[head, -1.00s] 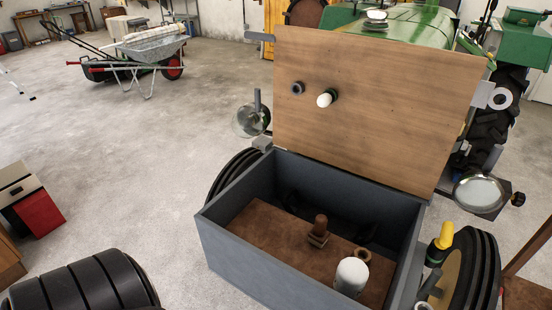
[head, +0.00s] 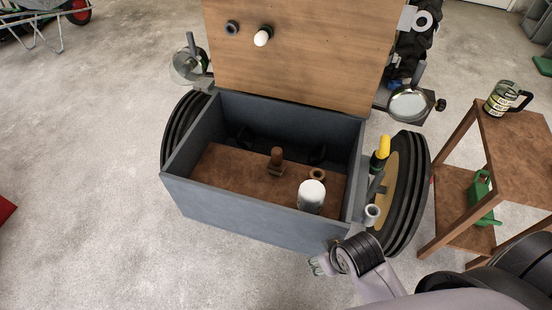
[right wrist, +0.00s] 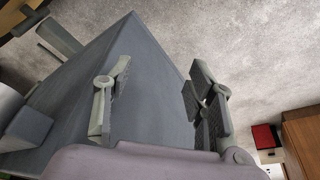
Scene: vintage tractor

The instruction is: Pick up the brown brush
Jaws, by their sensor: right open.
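A small brown upright piece with a wider foot (head: 277,160) stands inside the open grey box. It looks more like a bolt than a brush, and I cannot tell for sure that it is the brown brush. No other clear brush shows. My right gripper (head: 318,265) is outside the box, low by its front right corner, apart from the brown piece. In the right wrist view its two fingers (right wrist: 155,95) are spread and empty, with the box's grey wall behind them. My left gripper is not in view.
The grey box (head: 235,217) also holds a white cylinder (head: 311,197) and a brown ring (head: 317,174). Its wooden lid (head: 300,55) stands open behind. A black wheel (head: 408,190) and yellow-topped handle (head: 383,147) flank it at right. A wooden shelf (head: 515,140) stands farther right.

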